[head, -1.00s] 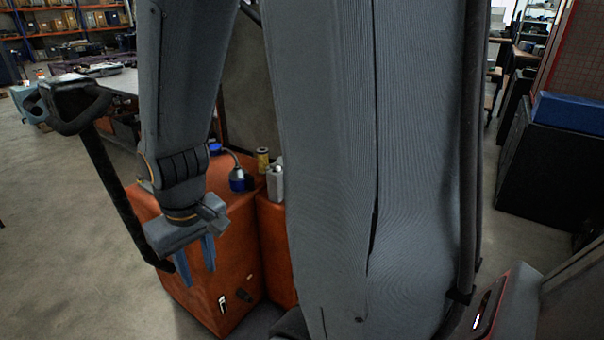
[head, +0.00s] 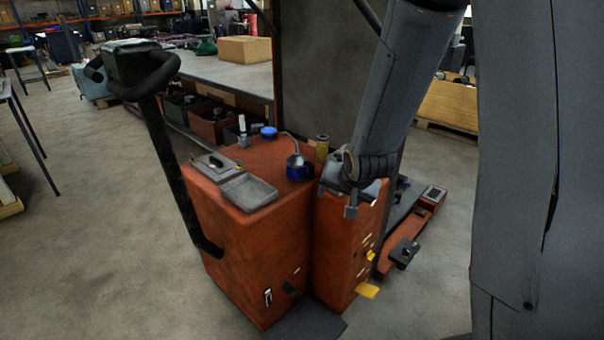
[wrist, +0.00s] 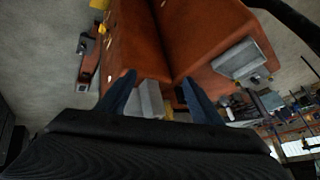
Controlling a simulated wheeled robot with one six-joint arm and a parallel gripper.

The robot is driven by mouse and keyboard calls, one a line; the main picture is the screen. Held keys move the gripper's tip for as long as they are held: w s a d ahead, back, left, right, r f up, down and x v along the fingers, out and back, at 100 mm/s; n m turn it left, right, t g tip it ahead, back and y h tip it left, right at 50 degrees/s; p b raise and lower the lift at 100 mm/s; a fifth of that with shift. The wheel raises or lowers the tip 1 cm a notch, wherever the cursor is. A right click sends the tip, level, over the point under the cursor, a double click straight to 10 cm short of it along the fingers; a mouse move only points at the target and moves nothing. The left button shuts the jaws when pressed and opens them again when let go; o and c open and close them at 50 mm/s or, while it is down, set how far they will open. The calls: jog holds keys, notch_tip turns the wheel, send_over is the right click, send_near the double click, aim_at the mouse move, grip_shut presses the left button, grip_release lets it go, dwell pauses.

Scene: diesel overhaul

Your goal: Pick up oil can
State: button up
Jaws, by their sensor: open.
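The oil can (head: 297,170) has a dark blue body, a grey cone top and a thin curved spout reaching up and left. It stands upright on top of the orange truck housing (head: 240,245), close to its right edge. My gripper (head: 351,205) is to the right of the can, over the narrower orange section, and apart from the can. In the wrist view my open gripper (wrist: 158,97) has its two blue fingers spread over the orange housing. A grey block (wrist: 149,99) shows between them. I cannot make out the oil can in the wrist view.
The black tiller handle (head: 166,150) rises at the left. A dark upright panel (head: 322,80) stands behind. Open floor lies at the left.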

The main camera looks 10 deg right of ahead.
jog(key=w+f+m+t+y+b, duration=0.1)
jog(key=w+f+m+t+b, duration=0.4)
jog(key=w, duration=0.7)
jog(key=m+t+y+b, duration=0.3)
jog(key=m+t, duration=0.1)
jog(key=t, duration=0.1)
send_near(311, 173)
jog(key=x, duration=0.2)
jog(key=shift+m, duration=0.3)
jog(key=shift+p+x, duration=0.8)
jog(key=shift+x, duration=3.05)
jog(key=c, duration=1.3)
